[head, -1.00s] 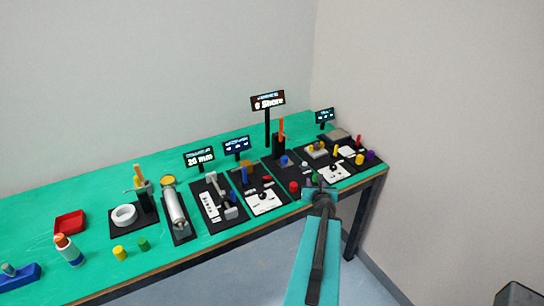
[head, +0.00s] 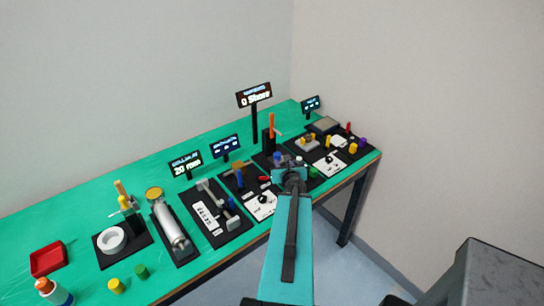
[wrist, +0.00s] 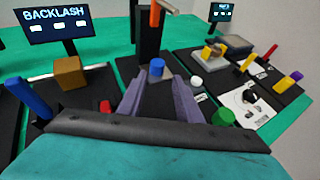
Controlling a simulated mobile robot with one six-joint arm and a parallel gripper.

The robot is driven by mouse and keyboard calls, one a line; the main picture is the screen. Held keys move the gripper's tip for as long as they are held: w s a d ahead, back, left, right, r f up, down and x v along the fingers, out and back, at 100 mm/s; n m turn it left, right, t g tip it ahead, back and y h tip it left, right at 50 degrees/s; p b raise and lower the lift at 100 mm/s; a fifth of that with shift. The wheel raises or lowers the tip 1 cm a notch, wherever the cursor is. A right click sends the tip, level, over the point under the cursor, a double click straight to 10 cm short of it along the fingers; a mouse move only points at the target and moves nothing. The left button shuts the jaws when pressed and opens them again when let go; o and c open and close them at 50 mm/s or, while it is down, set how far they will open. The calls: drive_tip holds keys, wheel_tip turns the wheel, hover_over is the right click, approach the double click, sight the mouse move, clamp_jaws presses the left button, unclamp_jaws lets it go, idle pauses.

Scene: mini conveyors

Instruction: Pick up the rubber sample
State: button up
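No label marks the rubber sample, so I cannot tell for certain which piece it is. A short blue cylinder (wrist: 157,68) stands on the black base of the Shore tester, below its orange-topped post. It also shows in the head view (head: 277,158). In the wrist view my gripper (wrist: 163,82) is open and empty, its fingers pointing toward the blue cylinder, which appears just beyond the tips. In the head view my arm's end (head: 291,178) hangs over the bench's front part and hides what is below it. A green cylinder (wrist: 223,118) is right of my gripper.
A white round piece (wrist: 196,81) lies right of the blue cylinder. The Backlash station with its brown block (wrist: 70,76) and upright blue rod (wrist: 28,98) is close on the left. The Shore display (head: 254,95) and tester post (head: 271,130) rise behind.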

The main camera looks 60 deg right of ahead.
sight(277, 154)
drive_tip(key=shift+w, duration=0.2)
drive_tip(key=shift+f+b, duration=0.15)
drive_tip(key=shift+b, duration=0.15)
drive_tip(key=shift+w+d+f+b, duration=0.3)
drive_tip(key=shift+w+d+b, duration=0.1)
drive_tip(key=shift+b, duration=0.75)
drive_tip(key=b+x, duration=0.1)
drive_tip(key=b, duration=0.2)
drive_tip(key=shift+w+d, duration=0.2)
drive_tip(key=shift+d, duration=0.1)
drive_tip(key=shift+p+x, duration=0.4)
drive_tip(key=shift+x, duration=2.3)
drive_tip(key=shift+p+x, duration=0.6)
drive_tip(key=shift+x, duration=2)
drive_tip(key=shift+a+f, duration=0.1)
drive_tip(key=shift+c, duration=0.5)
